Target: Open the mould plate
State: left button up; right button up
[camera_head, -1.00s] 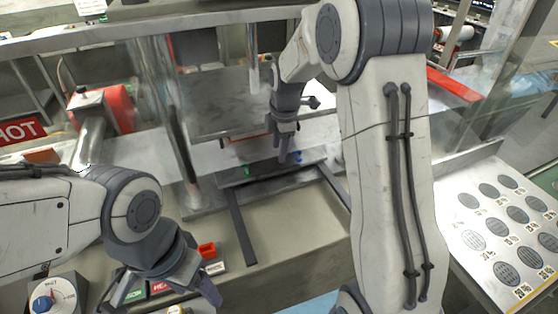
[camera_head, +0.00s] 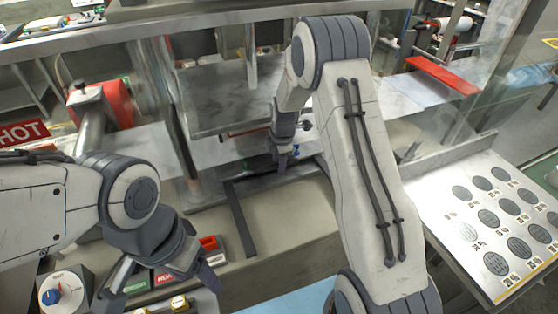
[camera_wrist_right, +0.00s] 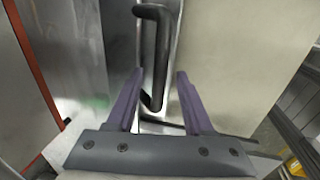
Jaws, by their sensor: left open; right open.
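What looks like the mould plate (camera_head: 262,174) is a low metal slab inside the press, in the middle of the head view, partly hidden by my right arm. My right gripper (camera_head: 284,156) is over its front part, pointing down. In the right wrist view, my right gripper (camera_wrist_right: 160,82) is open, and a dark bent bar handle (camera_wrist_right: 156,52) shows ahead of and between its fingertips. No grip on the handle shows. My left gripper (camera_head: 160,278) is open and empty at the lower left, over the bench front, away from the plate.
A metal platen (camera_head: 225,105) hangs above the slab. A dark rail (camera_head: 240,222) runs towards me. A dial box (camera_head: 62,292) and a red part (camera_head: 208,242) are near my left gripper. A white panel with dark discs (camera_head: 475,215) lies at right.

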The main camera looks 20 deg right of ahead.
grip_shut()
dwell(1.4)
